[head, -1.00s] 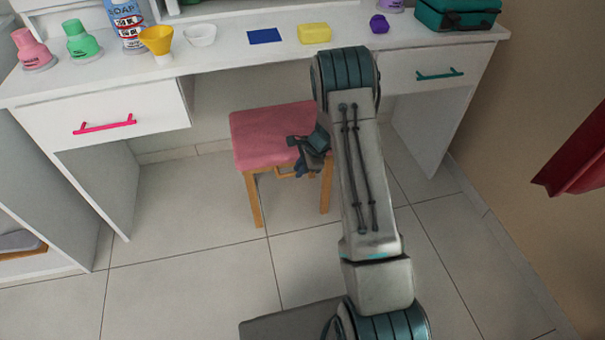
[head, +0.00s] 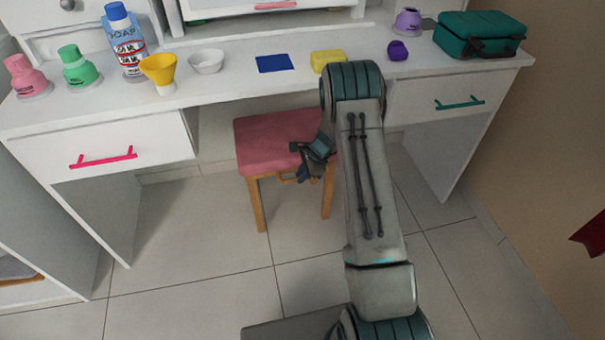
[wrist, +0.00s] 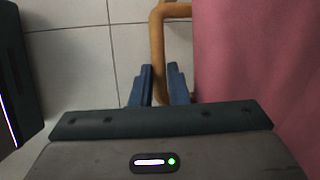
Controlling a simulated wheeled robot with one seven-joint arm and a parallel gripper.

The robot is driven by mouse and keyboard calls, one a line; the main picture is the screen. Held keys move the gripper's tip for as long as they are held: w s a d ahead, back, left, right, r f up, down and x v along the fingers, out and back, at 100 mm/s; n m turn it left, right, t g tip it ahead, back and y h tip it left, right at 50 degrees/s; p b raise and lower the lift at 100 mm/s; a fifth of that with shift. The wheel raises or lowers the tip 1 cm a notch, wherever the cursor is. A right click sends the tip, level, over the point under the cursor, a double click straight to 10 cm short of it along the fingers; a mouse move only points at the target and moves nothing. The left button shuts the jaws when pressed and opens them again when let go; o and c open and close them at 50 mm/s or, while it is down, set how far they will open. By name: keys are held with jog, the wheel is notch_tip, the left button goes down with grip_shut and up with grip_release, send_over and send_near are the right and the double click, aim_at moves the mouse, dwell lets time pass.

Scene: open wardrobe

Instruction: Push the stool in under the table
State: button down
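The stool (head: 270,140) has a pink cushioned seat and wooden legs. My gripper (head: 303,172) is at the stool's front right. In the wrist view, my gripper's two blue fingers (wrist: 160,88) lie closely on either side of the stool's curved wooden bar (wrist: 157,40), shut on it. The pink seat (wrist: 255,60) fills the right of that view. My arm hides the stool's right edge in the head view.
Drawers with a pink handle (head: 103,157) and a teal handle (head: 460,103) flank the kneehole. Bottles, a yellow funnel (head: 158,70), a white bowl (head: 206,61) and a teal case (head: 480,35) stand on the tabletop. The tiled floor (head: 190,260) in front is clear.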

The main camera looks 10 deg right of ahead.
jog(key=c, duration=1.7)
grip_release()
jog(key=shift+w+r, duration=0.1)
jog(key=shift+w, duration=0.25)
jog(key=p+v, duration=0.4)
jog(key=v, duration=0.9)
jog(key=shift+s+r, duration=0.25)
jog(key=shift+r, duration=0.05)
jog(key=shift+d, duration=0.1)
